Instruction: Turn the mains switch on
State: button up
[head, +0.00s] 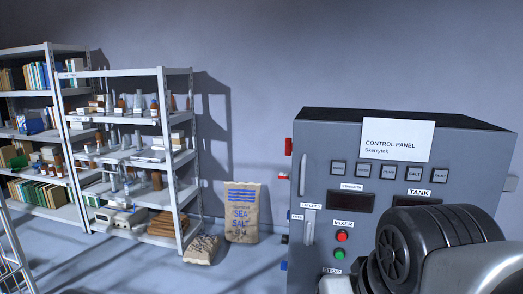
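A grey control panel cabinet (335,150) stands at the right, its front facing me. No switch on it carries a readable "mains" label here. A red part (288,146) juts from its left side near the top, with a smaller red and white part (284,176) below it. I cannot tell if either is the mains switch, or how it is set. The front has a red button (342,236) and a green button (339,254) under the "MIXER" label. My arm covers the lower right of the panel. My gripper is not in view.
Two open shelving racks (165,95) with books, bottles and boxes stand at the left. A sea salt sack (243,212) leans against the wall, with an open-looking sack (201,249) beside it.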

aim_at(289, 142)
jog(key=j+z, duration=0.25)
jog(key=j, duration=0.4)
jog(key=j+z, duration=0.3)
jog(key=j, duration=0.35)
jog(key=i+j+z, duration=0.15)
jog(key=j, duration=0.3)
jog(key=i+j+z, duration=0.15)
jog(key=j, duration=0.3)
jog(key=i+j+z, duration=0.15)
jog(key=j, duration=0.3)
jog(key=i+j+z, duration=0.15)
jog(key=j, duration=0.35)
jog(key=i+l, duration=0.1)
jog(key=l, duration=0.6)
